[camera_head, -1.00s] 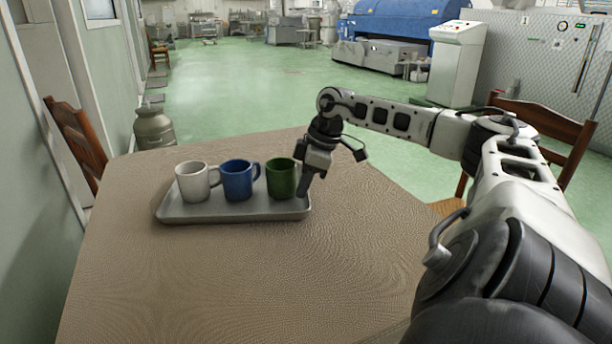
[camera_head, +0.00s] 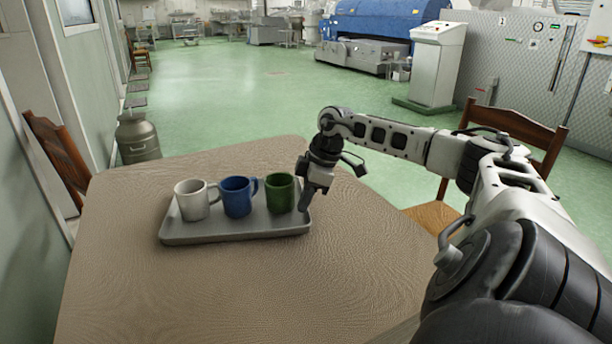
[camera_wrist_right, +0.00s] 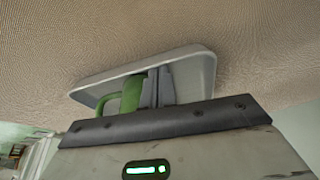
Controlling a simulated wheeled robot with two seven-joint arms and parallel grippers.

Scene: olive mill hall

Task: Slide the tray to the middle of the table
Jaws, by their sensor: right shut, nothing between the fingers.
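The grey tray (camera_head: 240,232) lies on the table (camera_head: 200,290), left of my right gripper. It carries a white mug (camera_head: 192,203), a blue mug (camera_head: 237,200) and a green mug (camera_head: 279,196) in a row, all upright. My right gripper (camera_head: 305,205) is shut and empty, pointing down at the tray's right end beside the green mug. I cannot tell whether it touches the tray wall. In the right wrist view the shut fingers (camera_wrist_right: 157,88) overlap the tray (camera_wrist_right: 140,66), with the green mug (camera_wrist_right: 132,92) partly hidden behind them. My left gripper is not in view.
Wooden chairs stand at the table's left (camera_head: 58,155) and right (camera_head: 520,130). A metal milk can (camera_head: 137,138) stands on the floor beyond the far left corner. The table in front of the tray is bare.

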